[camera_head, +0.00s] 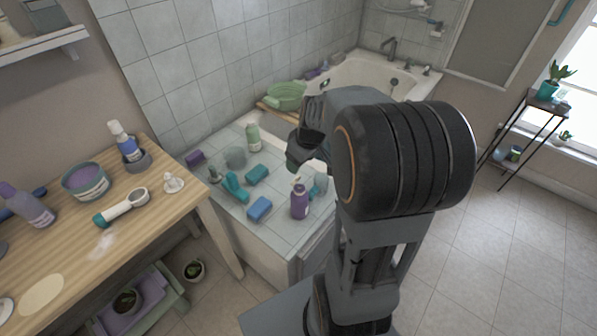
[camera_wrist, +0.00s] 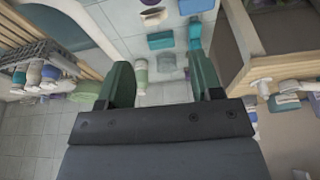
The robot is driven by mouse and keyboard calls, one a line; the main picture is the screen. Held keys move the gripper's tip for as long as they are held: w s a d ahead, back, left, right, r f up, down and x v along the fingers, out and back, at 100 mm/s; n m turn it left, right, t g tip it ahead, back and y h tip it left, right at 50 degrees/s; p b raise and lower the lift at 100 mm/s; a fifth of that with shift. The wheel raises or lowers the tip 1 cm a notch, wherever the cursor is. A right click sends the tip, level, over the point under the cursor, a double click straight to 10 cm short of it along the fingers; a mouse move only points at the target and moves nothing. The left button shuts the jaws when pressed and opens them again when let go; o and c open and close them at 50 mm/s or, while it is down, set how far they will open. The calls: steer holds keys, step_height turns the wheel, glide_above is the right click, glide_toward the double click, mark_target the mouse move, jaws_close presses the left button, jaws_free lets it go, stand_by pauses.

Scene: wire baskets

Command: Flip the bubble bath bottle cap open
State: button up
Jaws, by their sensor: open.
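A purple bottle (camera_head: 299,202) with a small light-coloured top stands upright near the front of the tiled tub ledge (camera_head: 285,238). A pale green bottle (camera_head: 253,137) stands farther back, by the wall. I cannot read their labels, so I cannot tell which is the bubble bath. My gripper (camera_head: 296,160) hangs above the ledge, behind the purple bottle and right of the green one, apart from both. In the wrist view my gripper (camera_wrist: 158,62) is open, with nothing held between its fingers. A pale green bottle (camera_wrist: 141,75) shows beyond the left finger. I cannot make out any cap's state.
Blue sponge (camera_head: 259,208), teal sponge (camera_head: 257,174), teal bottle (camera_head: 235,187) and grey cup (camera_head: 235,157) crowd the ledge. A wooden table (camera_head: 150,215) with toiletries stands left.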

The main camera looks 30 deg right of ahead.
steer(key=shift+d+b+x, duration=0.2)
steer(key=shift+b+x, duration=1.2)
steer(key=shift+x, duration=1)
steer(key=shift+d+b+x, duration=0.2)
steer(key=shift+b+x, duration=1.2)
steer(key=shift+x, duration=1)
steer(key=shift+w+f, duration=0.15)
steer(key=shift+c, duration=0.4)
